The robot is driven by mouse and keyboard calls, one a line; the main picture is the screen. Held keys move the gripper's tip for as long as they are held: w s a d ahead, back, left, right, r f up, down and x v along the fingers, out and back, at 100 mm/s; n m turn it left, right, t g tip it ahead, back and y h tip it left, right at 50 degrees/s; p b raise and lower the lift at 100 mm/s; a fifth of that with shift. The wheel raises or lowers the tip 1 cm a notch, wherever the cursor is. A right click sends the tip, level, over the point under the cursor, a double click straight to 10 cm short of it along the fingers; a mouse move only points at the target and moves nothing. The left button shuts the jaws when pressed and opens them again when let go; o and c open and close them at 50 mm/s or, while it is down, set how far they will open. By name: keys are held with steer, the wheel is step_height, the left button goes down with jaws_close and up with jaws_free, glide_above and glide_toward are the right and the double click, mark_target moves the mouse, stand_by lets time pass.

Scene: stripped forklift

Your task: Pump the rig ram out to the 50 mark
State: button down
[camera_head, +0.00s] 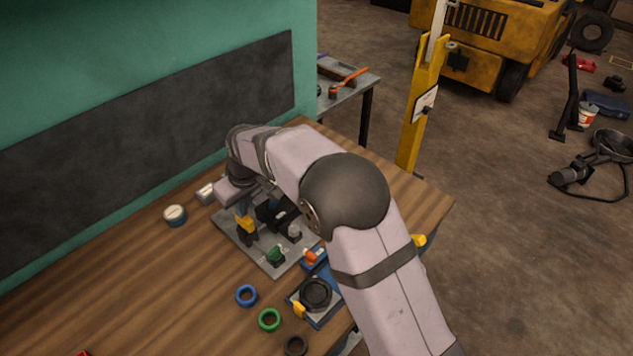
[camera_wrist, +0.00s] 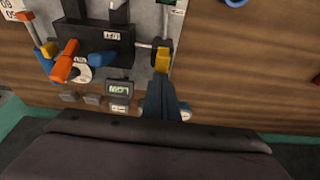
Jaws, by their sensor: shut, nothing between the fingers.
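The rig is a black block (camera_wrist: 95,42) fixed on a grey plate (camera_head: 275,267) on the wooden bench. An orange-ended lever (camera_wrist: 65,62) and a blue lever (camera_wrist: 102,59) show at the block, with a white round face (camera_wrist: 82,73) between them. A thin rod runs from the block's right side toward my gripper; I cannot tell whether it is the ram, and I cannot read a 50 mark. My gripper (camera_wrist: 162,45), with its yellow band, is shut and empty beside the block, at the rod's end. It points down over the plate in the head view (camera_head: 246,238); the arm hides part of the rig.
A small display (camera_wrist: 119,88) stands below the block in the wrist view. A blue ring (camera_head: 247,296), a green ring (camera_head: 269,320) and a dark ring (camera_head: 295,345) lie in front. A blue fixture (camera_head: 326,315) is close to the plate.

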steer(key=shift+f, duration=0.45)
steer(key=shift+r, duration=0.2)
steer(key=shift+r+p, duration=1.6)
steer(key=shift+r, duration=0.5)
step_height(320, 180, up, 5)
steer(key=p, duration=0.4)
